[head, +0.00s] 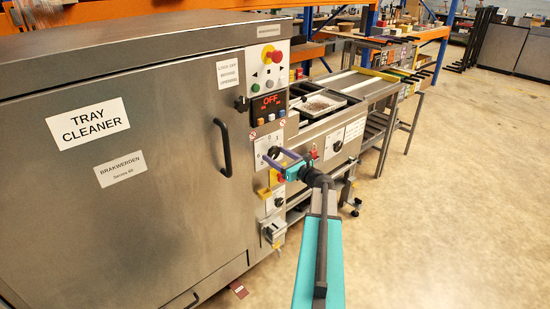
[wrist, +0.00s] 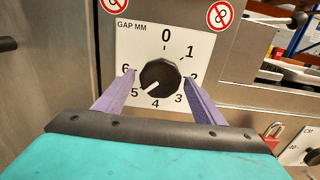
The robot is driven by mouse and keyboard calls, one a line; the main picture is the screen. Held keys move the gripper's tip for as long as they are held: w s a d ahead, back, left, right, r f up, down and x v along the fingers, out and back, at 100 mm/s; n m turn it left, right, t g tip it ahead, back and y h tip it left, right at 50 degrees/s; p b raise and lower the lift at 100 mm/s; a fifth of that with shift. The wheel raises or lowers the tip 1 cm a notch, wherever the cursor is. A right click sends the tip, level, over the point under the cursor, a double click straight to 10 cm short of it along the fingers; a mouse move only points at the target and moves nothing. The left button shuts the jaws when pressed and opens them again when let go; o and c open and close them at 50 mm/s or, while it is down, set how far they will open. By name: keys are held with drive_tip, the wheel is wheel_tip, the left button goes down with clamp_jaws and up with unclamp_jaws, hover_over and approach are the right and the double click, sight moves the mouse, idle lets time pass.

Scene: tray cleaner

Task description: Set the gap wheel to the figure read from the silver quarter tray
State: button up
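The gap wheel (wrist: 160,76) is a black faceted knob on a white plate marked GAP MM, numbered 0 to 6. Its white mark points down-left, at about 5. In the head view the wheel's plate (head: 262,146) is on the machine's front, partly behind my gripper (head: 276,159). In the wrist view my gripper (wrist: 160,74) has its purple fingers on either side of the wheel, with a narrow gap showing beside each tip. A pale tray (head: 322,106) with brown contents sits right of the control panel. I cannot tell whether it is the silver quarter tray; no figure is readable on it.
The tray cleaner's large door (head: 150,190) has a black handle (head: 223,147). The display (head: 269,104) reads OFF, below a red emergency button (head: 272,54). A red padlock (wrist: 270,137) hangs right of the wheel. Open floor (head: 450,210) lies to the right.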

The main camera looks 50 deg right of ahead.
drive_tip(key=c, duration=0.7)
drive_tip(key=shift+a+f, duration=0.1)
drive_tip(key=shift+a, duration=0.05)
drive_tip(key=shift+c, duration=0.6)
